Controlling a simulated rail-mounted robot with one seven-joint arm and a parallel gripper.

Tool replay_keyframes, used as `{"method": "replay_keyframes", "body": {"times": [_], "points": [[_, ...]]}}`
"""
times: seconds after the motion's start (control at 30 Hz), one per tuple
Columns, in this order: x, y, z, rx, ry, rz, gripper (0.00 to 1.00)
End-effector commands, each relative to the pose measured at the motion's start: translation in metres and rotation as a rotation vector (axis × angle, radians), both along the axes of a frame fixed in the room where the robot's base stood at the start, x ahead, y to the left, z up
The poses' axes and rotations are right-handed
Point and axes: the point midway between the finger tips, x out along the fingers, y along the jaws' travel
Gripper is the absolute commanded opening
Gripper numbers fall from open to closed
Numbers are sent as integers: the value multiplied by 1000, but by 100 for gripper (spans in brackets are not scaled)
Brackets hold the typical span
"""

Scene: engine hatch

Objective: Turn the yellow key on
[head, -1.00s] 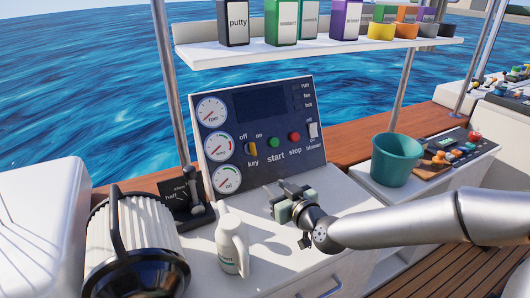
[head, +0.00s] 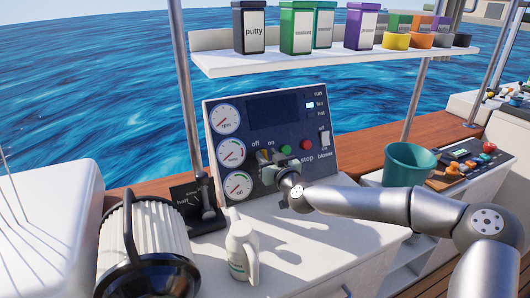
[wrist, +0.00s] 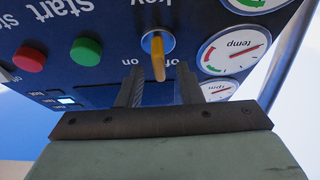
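The yellow key (wrist: 158,58) sits in a round silver switch on the dark panel. In the wrist view, which is upside down, its handle lies between the "on" and "off" labels, slightly nearer "off". My gripper (wrist: 158,88) is open, its two dark fingers pointing at the panel. The key shows ahead of the gap between the fingertips; I see no contact. In the head view my gripper (head: 270,160) is at the panel and largely covers the key.
The green start button (wrist: 86,51) and red stop button (wrist: 29,59) are beside the key. Gauges (head: 231,151) line the panel's left side. A shelf (head: 340,57) hangs above.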

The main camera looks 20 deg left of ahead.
Motion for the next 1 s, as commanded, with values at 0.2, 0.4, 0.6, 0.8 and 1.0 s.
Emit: {"method": "replay_keyframes", "body": {"times": [0.2, 0.4, 0.6, 0.8, 1.0], "points": [[15, 14, 0, 1, 1, 0, 33], [17, 16, 0, -1, 1, 0, 33], [17, 16, 0, -1, 1, 0, 10], [17, 16, 0, -1, 1, 0, 0], [17, 16, -1, 13, 12, -10, 0]]}}
